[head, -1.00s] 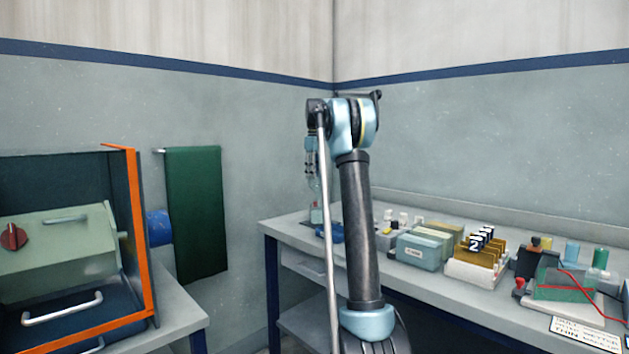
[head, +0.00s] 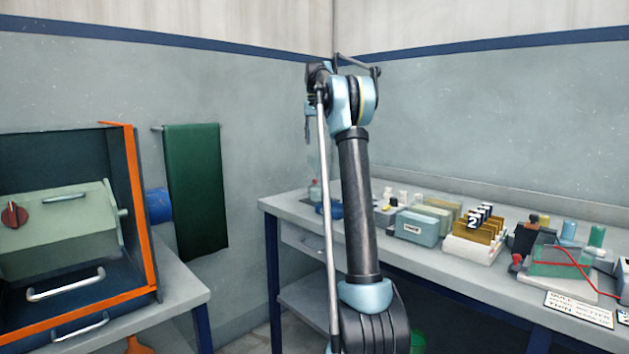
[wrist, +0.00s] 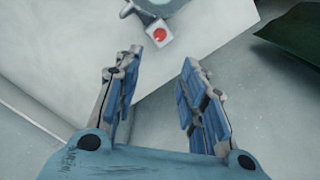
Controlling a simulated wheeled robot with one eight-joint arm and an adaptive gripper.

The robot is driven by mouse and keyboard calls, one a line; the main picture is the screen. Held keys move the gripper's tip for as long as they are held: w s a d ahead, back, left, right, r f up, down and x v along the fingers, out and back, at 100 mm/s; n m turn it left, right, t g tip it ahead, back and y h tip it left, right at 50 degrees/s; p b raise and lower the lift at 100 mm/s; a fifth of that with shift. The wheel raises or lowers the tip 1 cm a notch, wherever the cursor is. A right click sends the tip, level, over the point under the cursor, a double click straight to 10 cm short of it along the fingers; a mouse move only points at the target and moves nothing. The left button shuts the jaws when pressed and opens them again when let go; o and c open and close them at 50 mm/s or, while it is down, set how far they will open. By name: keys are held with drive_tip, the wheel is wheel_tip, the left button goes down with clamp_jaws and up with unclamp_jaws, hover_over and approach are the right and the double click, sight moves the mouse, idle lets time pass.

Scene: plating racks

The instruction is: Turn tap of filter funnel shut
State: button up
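A faint, clear upright vessel (head: 317,165), perhaps the filter funnel, stands at the left end of the bench beside my arm. Its tap cannot be made out in the head view. In the wrist view a small square block with a red disc (wrist: 159,35) shows beyond my fingertips, beside a rounded grey part (wrist: 158,6) cut by the top edge; I cannot tell whether this is the tap. My gripper (wrist: 163,62) is open and empty, its blue-padded fingers apart, above the bench's end. In the head view it is mostly hidden behind my arm.
The bench (head: 290,208) holds a blue item (head: 335,210), a pale blue box (head: 417,228), a numbered rack (head: 475,238) and a red-wired tank (head: 555,262) to the right. A green towel (head: 195,190) hangs left. An orange-edged cabinet (head: 140,210) stands at far left.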

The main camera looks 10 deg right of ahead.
drive_tip(key=shift+m, duration=0.9)
wheel_tip(320, 180, down, 17)
drive_tip(key=shift+r, duration=0.1)
clamp_jaws()
